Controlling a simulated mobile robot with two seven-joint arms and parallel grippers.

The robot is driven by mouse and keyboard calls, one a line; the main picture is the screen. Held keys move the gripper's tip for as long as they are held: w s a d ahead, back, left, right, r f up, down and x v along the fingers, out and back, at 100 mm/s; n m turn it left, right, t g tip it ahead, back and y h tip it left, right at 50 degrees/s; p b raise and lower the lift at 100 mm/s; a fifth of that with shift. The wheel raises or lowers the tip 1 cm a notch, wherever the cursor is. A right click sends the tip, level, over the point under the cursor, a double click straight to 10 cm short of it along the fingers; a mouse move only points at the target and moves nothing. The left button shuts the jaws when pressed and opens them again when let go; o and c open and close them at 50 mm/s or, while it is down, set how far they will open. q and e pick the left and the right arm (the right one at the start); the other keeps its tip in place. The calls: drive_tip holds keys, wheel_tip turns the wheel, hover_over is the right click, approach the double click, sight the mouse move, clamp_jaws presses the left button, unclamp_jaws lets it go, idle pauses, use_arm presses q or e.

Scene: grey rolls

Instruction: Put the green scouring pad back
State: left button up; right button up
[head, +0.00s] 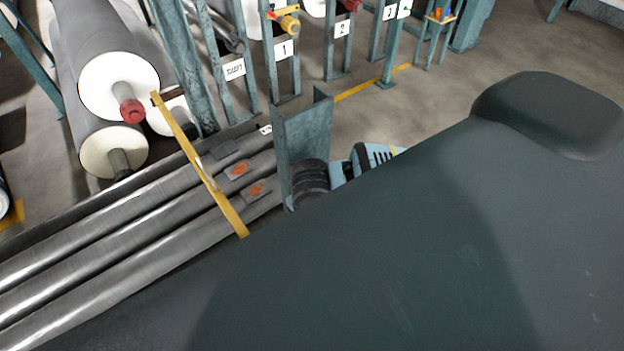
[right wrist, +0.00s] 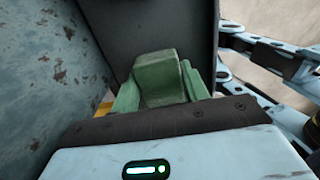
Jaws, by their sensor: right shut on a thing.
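The green scouring pad (right wrist: 158,79) shows as a green block in the right wrist view, just beyond the dark front edge of my right gripper. My right gripper (right wrist: 160,92) is shut on it, with green parts on both sides of the block. A rusty blue-grey metal panel (right wrist: 50,80) stands close on the left, and a dark panel (right wrist: 150,25) rises behind the pad. In the head view, a light blue and black arm part (head: 350,168) shows beside an upright metal plate (head: 307,140); its gripper and the pad are hidden. My left gripper is not in view.
A large dark surface (head: 400,260) blocks the lower right. Long steel rollers (head: 110,255) run at the left, with flat grey pieces (head: 257,190) and a yellow bar (head: 200,165) across them. Numbered racks (head: 285,50) stand farther back; floor (head: 430,105) is open.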

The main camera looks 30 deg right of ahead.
drive_tip(key=shift+f, duration=0.25)
drive_tip(key=o, duration=1)
drive_tip(key=shift+c, duration=0.2)
drive_tip(key=shift+r, duration=0.2)
wheel_tip(320, 180, up, 12)
